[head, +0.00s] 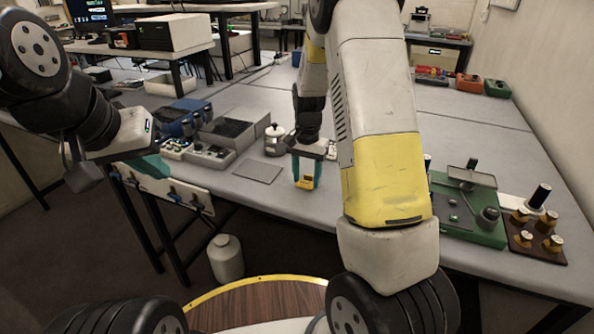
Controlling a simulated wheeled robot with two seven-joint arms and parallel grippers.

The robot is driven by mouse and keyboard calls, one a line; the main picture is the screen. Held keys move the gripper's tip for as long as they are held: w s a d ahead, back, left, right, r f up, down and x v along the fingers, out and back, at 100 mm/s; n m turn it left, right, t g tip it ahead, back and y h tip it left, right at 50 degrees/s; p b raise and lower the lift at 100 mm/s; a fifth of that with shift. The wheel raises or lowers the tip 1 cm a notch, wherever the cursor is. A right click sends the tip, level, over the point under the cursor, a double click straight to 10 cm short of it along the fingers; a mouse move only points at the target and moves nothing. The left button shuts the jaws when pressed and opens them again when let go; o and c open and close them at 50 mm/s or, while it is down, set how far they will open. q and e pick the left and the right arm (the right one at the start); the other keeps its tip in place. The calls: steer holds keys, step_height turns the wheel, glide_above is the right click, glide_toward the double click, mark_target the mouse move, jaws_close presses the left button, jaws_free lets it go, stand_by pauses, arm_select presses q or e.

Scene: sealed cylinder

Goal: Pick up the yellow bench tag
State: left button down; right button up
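The yellow bench tag (305,185) is a small yellow piece at the front edge of the grey bench, low between the teal fingertips of my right gripper (306,180). My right gripper points down, with its fingers apart on either side of the tag. I cannot tell whether they press on it or whether it is off the bench. My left gripper (150,165) is at the left, in front of the bench edge. Its teal fingers are partly hidden by its white and black body, and their opening does not show clearly.
A flat grey plate (258,172) and a lidded metal pot (274,140) are left of my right gripper. Grey trays (233,133) stand further left. A green fixture (468,205) and a brown board with brass knobs (537,240) are at the right. My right arm hides the bench middle.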

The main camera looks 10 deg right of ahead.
mark_target(307, 182)
steer(key=shift+c, duration=0.9)
steer(key=shift+r, duration=0.1)
steer(key=shift+r, duration=0.55)
step_height(307, 182, up, 2)
steer(key=shift+r, duration=0.1)
steer(key=s+a, duration=0.3)
steer(key=s, duration=0.4)
steer(key=s+a+r, duration=0.1)
steer(key=s+a, duration=0.3)
steer(key=s, duration=0.3)
steer(key=shift+s+r, duration=0.2)
